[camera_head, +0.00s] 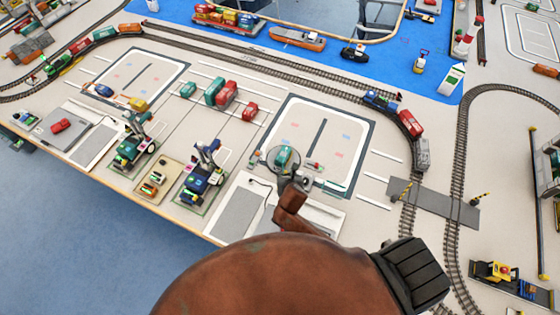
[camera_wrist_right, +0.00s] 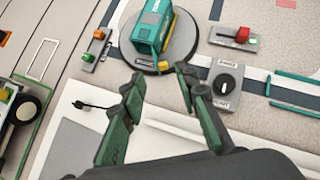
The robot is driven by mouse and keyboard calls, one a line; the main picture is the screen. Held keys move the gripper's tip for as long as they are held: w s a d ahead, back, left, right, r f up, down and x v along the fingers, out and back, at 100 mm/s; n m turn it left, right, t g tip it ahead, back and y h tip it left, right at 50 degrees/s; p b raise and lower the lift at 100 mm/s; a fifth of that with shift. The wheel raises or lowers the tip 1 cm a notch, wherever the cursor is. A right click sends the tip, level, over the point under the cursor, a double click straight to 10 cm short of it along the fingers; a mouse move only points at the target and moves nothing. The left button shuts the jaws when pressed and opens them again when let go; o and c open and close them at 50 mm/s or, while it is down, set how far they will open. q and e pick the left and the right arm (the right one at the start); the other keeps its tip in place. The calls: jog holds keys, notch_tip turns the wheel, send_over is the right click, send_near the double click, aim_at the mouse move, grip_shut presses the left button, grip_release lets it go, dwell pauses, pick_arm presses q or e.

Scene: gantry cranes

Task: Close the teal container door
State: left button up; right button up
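A small teal container (camera_head: 284,157) sits on a round grey turntable (camera_head: 268,163) near the middle of the head view. In the right wrist view the teal container (camera_wrist_right: 152,25) stands at the top, on the dark disc (camera_wrist_right: 127,47), with a yellow part along its right side. I cannot tell the angle of its door. My right gripper (camera_wrist_right: 160,85) is open and empty, its green-padded fingers apart just below the disc. In the head view, my right gripper (camera_head: 297,183) is small and partly hidden by my arm. My left gripper is not in view.
In the right wrist view, a box with a black knob (camera_wrist_right: 226,84) is right of the fingers, and a red switch (camera_wrist_right: 240,36) is above it. Another control (camera_wrist_right: 95,46) is left of the disc. Two crane models (camera_head: 135,148) (camera_head: 203,175) stand left of the turntable.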

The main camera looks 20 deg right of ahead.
aim_at(286, 171)
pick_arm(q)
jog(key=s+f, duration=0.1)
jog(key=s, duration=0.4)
pick_arm(e)
jog(key=x, duration=0.4)
jog(key=shift+d+f+b, duration=0.15)
jog(key=shift+f+b, duration=0.15)
jog(key=shift+b, duration=0.05)
jog(key=shift+w+f, duration=0.5)
jog(key=shift+w, duration=0.1)
jog(key=shift+w+d+f, duration=0.1)
jog(key=shift+d+f, duration=0.15)
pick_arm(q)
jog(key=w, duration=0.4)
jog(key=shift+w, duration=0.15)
pick_arm(e)
jog(key=shift+w+f, duration=0.1)
jog(key=c, duration=0.6)
jog(key=shift+c, duration=0.9)
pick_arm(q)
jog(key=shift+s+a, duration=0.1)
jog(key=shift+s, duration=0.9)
pick_arm(e)
grip_shut()
